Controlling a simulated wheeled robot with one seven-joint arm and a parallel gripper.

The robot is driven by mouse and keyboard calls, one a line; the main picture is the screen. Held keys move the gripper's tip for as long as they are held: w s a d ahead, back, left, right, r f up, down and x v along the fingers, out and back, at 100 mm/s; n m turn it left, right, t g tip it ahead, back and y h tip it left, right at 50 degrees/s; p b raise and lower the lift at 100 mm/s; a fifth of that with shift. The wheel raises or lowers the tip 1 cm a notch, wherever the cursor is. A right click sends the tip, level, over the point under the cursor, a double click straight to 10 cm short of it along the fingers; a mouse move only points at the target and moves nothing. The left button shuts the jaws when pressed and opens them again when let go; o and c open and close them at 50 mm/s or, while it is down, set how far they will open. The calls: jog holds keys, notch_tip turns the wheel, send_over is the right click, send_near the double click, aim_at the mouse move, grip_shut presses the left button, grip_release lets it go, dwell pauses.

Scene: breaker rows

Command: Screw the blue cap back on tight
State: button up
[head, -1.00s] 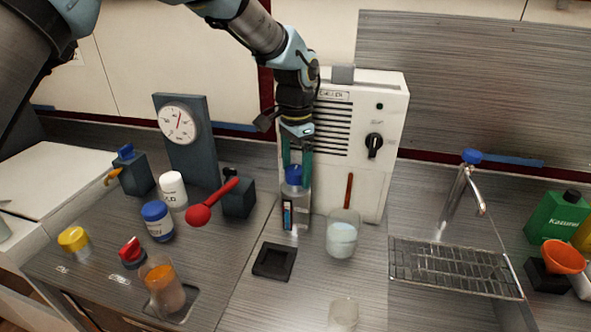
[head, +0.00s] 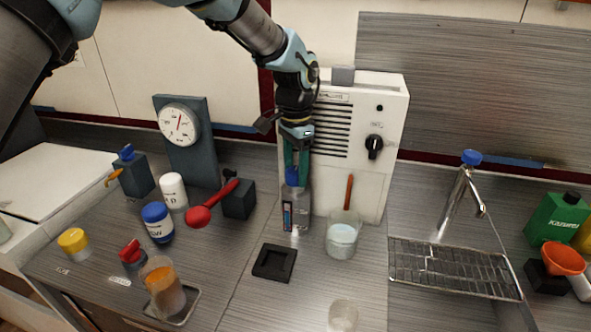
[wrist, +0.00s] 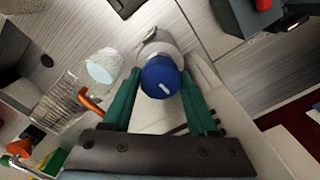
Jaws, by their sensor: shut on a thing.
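A blue cap (head: 292,177) sits at the top of a clear bottle (head: 296,211) with a dark label, which stands upright on the counter in front of the white machine. My gripper (head: 297,172) points down over the bottle, its green fingers shut on the cap's sides. In the wrist view the round blue cap (wrist: 160,77), with a white mark on top, lies between the two fingertips. The bottle's body (wrist: 162,45) shows partly behind it. The threads are hidden, so I cannot tell how tight the cap is.
A glass beaker (head: 342,236) with a reddish stick stands close at the bottle's right. An empty black square holder (head: 273,262) lies in front. A red ladle (head: 205,213) is at the left. The white machine (head: 372,178) is right behind.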

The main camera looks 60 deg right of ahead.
jog(key=c, duration=0.4)
jog(key=shift+r+m+p, duration=0.1)
jog(key=shift+m+p, duration=0.2)
jog(key=shift+m, duration=0.2)
jog(key=shift+c, duration=0.3)
jog(key=shift+m+p, duration=0.3)
jog(key=shift+m, duration=0.9)
jog(key=o, duration=1.3)
jog(key=shift+o, duration=0.2)
notch_tip(320, 180, up, 11)
jog(key=b, duration=0.3)
jog(key=shift+f+b, duration=0.2)
jog(key=shift+b, duration=0.2)
